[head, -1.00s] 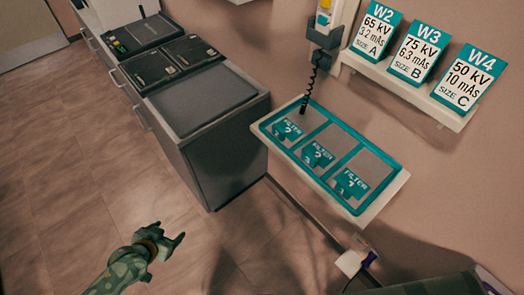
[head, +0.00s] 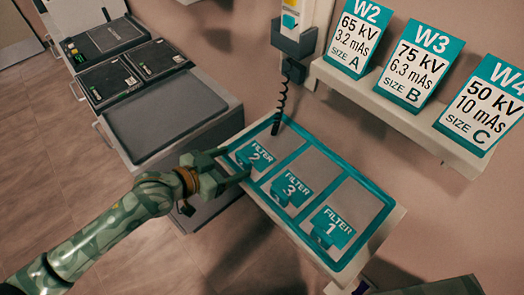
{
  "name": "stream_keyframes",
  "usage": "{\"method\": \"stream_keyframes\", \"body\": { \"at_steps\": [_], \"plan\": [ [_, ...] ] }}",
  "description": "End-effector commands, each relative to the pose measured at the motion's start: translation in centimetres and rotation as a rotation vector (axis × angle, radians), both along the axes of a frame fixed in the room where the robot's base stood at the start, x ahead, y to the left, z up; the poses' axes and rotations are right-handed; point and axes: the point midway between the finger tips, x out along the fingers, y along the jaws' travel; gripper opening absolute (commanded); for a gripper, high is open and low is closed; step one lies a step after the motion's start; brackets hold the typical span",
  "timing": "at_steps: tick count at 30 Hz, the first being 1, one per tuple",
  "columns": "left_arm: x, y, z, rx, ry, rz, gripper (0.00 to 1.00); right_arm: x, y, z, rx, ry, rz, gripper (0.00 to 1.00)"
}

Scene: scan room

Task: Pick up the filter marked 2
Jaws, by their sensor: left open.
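The filter marked 2 (head: 258,155) is a teal plate with white lettering. It lies in the left compartment of a teal-edged tray (head: 398,214) on a wall shelf. The filter marked 3 (head: 292,188) lies in the middle compartment and the filter marked 1 (head: 331,229) in the right one. My left gripper (head: 238,172) is open at the tray's left front edge, close beside filter 2. Its fingers are partly hard to make out, and I cannot tell whether they touch the filter. My right gripper is not in view.
A grey cabinet (head: 222,125) with dark flat cassettes (head: 112,78) on top stands left of the tray. A coiled cord (head: 282,100) hangs from a wall-mounted unit (head: 297,42) to the tray's back left. A ledge (head: 400,115) with W2, W3 and W4 cards is above.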

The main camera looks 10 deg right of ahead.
Motion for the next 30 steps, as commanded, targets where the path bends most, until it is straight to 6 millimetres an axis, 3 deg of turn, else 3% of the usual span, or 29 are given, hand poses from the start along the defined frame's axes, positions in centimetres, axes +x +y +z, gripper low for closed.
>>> {"method": "stream_keyframes", "body": {
  "at_steps": [12, 20, 25, 30],
  "plan": [
    [2.5, -4.4, -1.8, -0.001, 0.0, 0.001, 0.71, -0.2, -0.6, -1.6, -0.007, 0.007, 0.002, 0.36],
    [2.6, -4.6, -1.7, 0.001, -0.001, 0.001, 0.71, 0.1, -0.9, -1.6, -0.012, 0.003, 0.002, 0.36],
    [2.6, -4.5, -1.7, 0.0, -0.001, 0.002, 0.24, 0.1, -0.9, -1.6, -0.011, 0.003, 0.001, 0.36],
    [2.6, -4.5, -1.7, 0.0, -0.001, 0.002, 0.2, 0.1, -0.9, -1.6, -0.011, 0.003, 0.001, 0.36]
  ]
}}
